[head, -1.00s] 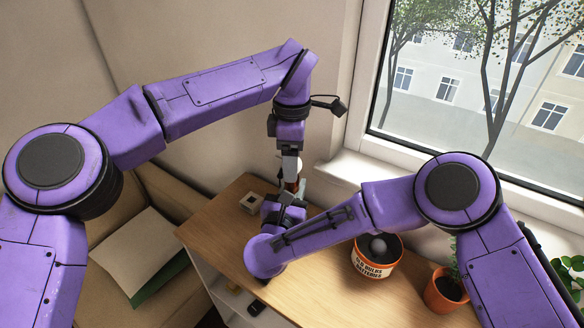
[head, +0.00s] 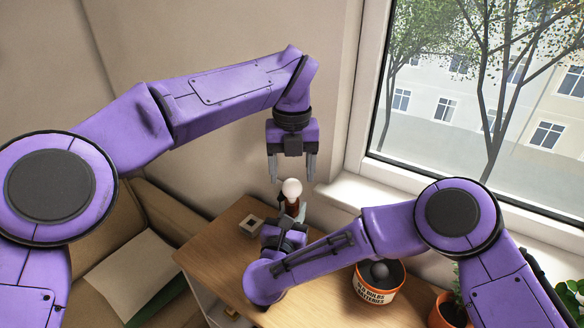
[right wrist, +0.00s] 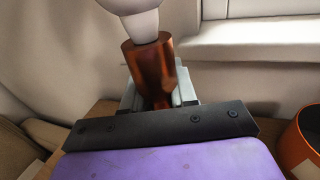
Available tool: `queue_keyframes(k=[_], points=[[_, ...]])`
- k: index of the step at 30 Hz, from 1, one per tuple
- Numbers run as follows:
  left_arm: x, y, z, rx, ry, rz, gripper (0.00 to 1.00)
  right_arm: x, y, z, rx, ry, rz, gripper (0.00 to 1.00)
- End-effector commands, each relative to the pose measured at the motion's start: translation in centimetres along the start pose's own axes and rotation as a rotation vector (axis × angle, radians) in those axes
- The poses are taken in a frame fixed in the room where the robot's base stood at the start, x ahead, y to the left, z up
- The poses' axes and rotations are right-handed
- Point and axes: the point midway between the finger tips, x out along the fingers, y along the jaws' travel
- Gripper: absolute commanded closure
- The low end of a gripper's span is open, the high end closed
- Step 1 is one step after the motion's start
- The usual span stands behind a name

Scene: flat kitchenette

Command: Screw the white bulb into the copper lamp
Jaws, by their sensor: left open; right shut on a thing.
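The white bulb (head: 292,188) sits upright at the top of the copper lamp (head: 292,208). In the right wrist view the bulb (right wrist: 140,20) is in the mouth of the copper lamp (right wrist: 150,68), and only its lower part shows. My right gripper (head: 290,218) is shut on the copper lamp, seen between its fingers in the right wrist view (right wrist: 158,95). My left gripper (head: 293,168) is open and empty, pointing down just above the bulb, its fingers apart on either side. The lamp's foot is hidden behind my right gripper. I cannot tell how deep the bulb's thread sits.
An orange-rimmed tub (head: 378,290) labelled for old bulbs and batteries holds a grey bulb (head: 380,270). A small pale square block (head: 252,226) lies left of the lamp on the wooden top (head: 215,250). A potted plant (head: 450,310) stands at the right, by the window sill.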

Motion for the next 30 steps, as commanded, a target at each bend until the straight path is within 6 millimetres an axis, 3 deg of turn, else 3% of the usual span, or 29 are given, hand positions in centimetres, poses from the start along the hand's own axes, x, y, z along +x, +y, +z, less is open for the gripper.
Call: queue_keyframes(k=[4,15,30], points=[[-0.3,0.0,0.1,-0.121,-0.006,-0.002,0.33,0.0,0.0,-0.1,-0.001,0.001,0.001,1.00],[0.0,0.0,0.1,-0.130,-0.006,-0.002,0.33,0.0,0.0,-0.1,-0.001,0.001,0.000,1.00],[7.1,0.0,0.1,-0.130,-0.006,-0.002,0.33,0.0,0.0,-0.1,-0.001,0.001,0.000,1.00]])
